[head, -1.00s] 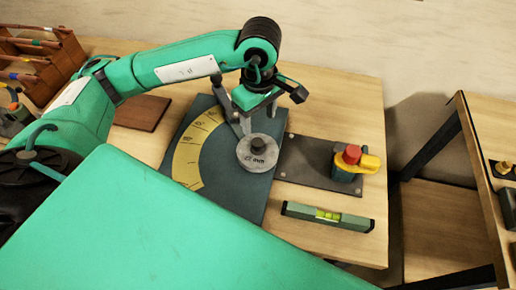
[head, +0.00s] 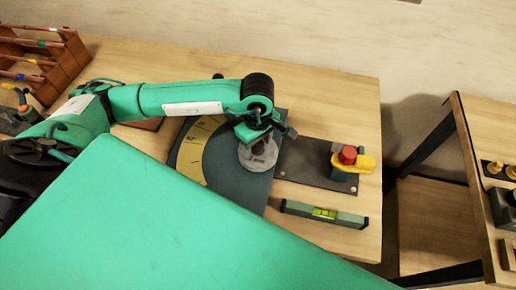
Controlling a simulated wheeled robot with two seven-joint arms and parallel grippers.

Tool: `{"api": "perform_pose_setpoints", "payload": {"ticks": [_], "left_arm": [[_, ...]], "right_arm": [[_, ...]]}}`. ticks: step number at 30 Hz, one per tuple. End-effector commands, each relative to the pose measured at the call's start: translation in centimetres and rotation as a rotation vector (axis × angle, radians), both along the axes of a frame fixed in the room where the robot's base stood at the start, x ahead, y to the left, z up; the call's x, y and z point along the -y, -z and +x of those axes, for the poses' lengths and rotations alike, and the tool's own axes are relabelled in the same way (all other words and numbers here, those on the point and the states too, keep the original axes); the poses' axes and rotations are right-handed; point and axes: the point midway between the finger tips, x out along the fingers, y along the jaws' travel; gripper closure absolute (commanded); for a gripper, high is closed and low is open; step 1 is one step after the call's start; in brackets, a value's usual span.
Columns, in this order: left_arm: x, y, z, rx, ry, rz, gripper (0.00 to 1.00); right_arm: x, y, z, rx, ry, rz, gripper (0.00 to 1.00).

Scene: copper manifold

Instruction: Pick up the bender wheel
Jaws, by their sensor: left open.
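The bender wheel (head: 258,158) is a grey round disc with a dark mark on its face. It sits on the dark angle plate (head: 232,177) with the yellow scale (head: 190,153). My left gripper (head: 258,139) is open, directly above the wheel in this view, and hides its far part. I cannot tell whether the fingers touch the wheel or its centre knob. The bender's grey arm is mostly hidden behind my left arm. My right gripper is not in view.
A dark plate (head: 300,165) to the right carries a red-topped device with a yellow part (head: 349,162). A green spirit level (head: 323,213) lies in front of it. A wooden rack (head: 62,65) stands at the far left. Bare table lies behind my arm.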

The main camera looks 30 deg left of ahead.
Motion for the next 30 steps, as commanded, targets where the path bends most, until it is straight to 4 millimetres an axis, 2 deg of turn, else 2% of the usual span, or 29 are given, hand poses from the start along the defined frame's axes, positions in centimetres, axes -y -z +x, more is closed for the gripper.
{"api": "perform_pose_setpoints", "payload": {"ticks": [4,13,23,26,30], "left_arm": [[0.0,0.0,0.0,0.000,0.000,0.000,0.42],[0.0,0.0,0.0,0.000,0.000,0.000,1.00],[0.0,-0.4,0.1,0.003,0.000,-0.001,1.00],[0.0,-1.0,0.1,0.004,-0.001,-0.003,1.00],[0.0,-2.9,0.1,0.007,0.001,-0.002,1.00]], "right_arm": [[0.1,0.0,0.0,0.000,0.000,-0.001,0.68],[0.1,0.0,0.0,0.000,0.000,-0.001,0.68],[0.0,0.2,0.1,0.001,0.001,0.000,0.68],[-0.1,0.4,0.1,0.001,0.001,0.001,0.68],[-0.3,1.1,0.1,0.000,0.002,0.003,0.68]]}}
